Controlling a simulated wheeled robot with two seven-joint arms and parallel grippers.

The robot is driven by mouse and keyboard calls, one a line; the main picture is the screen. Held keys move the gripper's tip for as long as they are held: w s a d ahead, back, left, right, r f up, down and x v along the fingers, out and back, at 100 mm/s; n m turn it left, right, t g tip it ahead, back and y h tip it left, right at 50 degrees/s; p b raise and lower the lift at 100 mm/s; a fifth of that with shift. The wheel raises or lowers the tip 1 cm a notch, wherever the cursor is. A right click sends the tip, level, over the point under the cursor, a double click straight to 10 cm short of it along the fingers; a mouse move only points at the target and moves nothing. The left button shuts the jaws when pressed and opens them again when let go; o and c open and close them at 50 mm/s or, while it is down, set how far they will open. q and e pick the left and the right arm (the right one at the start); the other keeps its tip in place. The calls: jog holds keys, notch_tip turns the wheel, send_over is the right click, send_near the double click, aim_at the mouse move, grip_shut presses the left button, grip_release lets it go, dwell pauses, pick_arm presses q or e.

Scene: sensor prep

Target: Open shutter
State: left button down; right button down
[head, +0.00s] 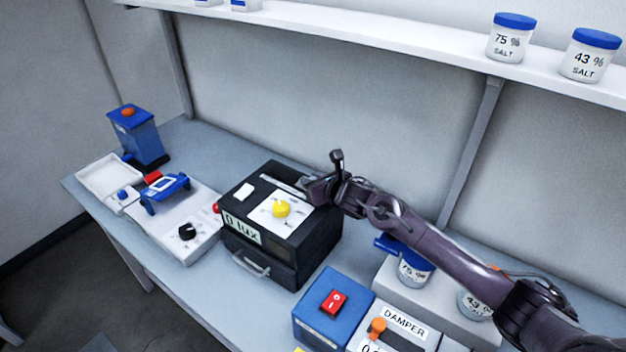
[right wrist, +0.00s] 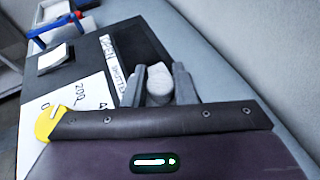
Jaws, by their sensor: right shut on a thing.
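A black box (head: 262,262) stands on the bench with a "0 lux" display (head: 241,229) on its front. Its top carries a yellow dial (head: 282,208), a small white block (head: 243,190) and a label strip near the back edge. In the right wrist view the strip (right wrist: 117,66) reads "OPEN SHUTTER" beside a dark panel (right wrist: 139,41). My right gripper (head: 309,187) is at the back right of the box's top. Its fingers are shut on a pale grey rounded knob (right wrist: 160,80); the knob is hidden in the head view. My left gripper is out of view.
A blue box with a red switch (head: 334,302) and a "DAMPER" panel (head: 404,322) stand in front right. White devices (head: 188,231) and a blue dispenser (head: 138,138) are at left. Salt jars stand under my right arm and on the shelf (head: 385,50).

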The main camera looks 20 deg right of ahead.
aim_at(287, 176)
jog(key=shift+w+a+f+b, duration=0.15)
jog(key=shift+w+b, duration=0.1)
jog(key=shift+b, duration=0.1)
jog(key=w+a+b, duration=0.1)
jog(key=w+b, duration=0.1)
jog(key=w+a+b, duration=0.1)
jog(key=a+b, duration=0.1)
jog(key=w+a+b, duration=0.1)
jog(key=w+b, duration=0.1)
jog(key=shift+w+a+f+b, duration=0.15)
jog(key=shift+w+a+b, duration=0.1)
jog(key=shift+w+b, duration=0.15)
jog(key=shift+w+a+r, duration=0.2)
jog(key=shift+w+a, duration=0.1)
jog(key=shift+w, duration=0.05)
jog(key=c, duration=1.2)
grip_release()
jog(key=shift+r, duration=0.1)
jog(key=shift+s, duration=0.15)
